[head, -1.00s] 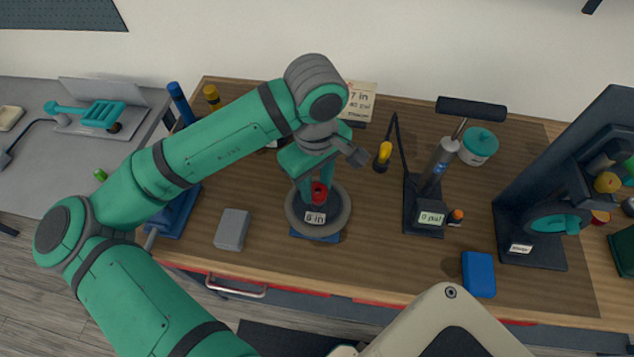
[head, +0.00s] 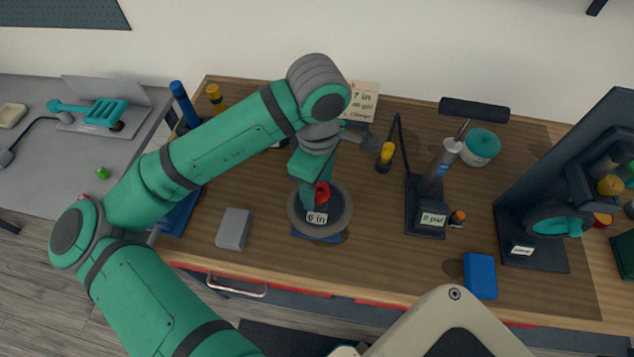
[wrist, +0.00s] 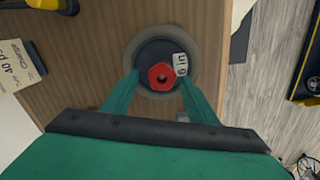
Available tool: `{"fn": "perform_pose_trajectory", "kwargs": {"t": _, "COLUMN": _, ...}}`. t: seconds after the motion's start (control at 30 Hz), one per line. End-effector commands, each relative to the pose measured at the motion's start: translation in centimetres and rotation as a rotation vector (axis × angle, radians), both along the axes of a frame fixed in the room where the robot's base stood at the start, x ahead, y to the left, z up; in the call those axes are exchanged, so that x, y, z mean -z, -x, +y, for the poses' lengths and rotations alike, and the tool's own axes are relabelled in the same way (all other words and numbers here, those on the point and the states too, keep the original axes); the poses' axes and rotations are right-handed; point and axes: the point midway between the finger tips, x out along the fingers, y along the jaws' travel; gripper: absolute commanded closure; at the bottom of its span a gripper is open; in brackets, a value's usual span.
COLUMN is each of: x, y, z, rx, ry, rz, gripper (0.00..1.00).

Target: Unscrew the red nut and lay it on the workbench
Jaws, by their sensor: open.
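My gripper (head: 315,200) points down over the wheel. In the wrist view my gripper (wrist: 158,82) is open, with one green finger on each side of the nut and a gap to each. Whether the fingertips touch the wheel hub cannot be told.
A grey block (head: 233,229) lies left of the wheel. A pump (head: 432,190) with a "0 psi" label, a yellow-handled tool (head: 385,156) and a blue box (head: 479,275) are to the right. A card (head: 360,100) stands behind. Bench front between block and blue box is clear.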

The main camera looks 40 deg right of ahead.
Motion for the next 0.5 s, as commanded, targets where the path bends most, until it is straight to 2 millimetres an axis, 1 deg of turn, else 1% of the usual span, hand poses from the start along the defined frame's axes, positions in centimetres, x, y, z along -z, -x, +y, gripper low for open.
{"fn": "perform_pose_trajectory", "kwargs": {"t": 0.13, "x": -0.3, "y": 0.0, "z": 0.0, "rx": 0.002, "ry": 0.0, "rz": 0.0, "gripper": 0.46}}
{"fn": "perform_pose_trajectory", "kwargs": {"t": 0.27, "x": -1.7, "y": 0.0, "z": 0.0, "rx": 0.002, "ry": 0.0, "rz": -0.001, "gripper": 0.46}}
{"fn": "perform_pose_trajectory", "kwargs": {"t": 0.5, "x": -6.1, "y": 0.0, "z": 0.0, "rx": 0.001, "ry": 0.001, "rz": -0.003, "gripper": 0.46}}
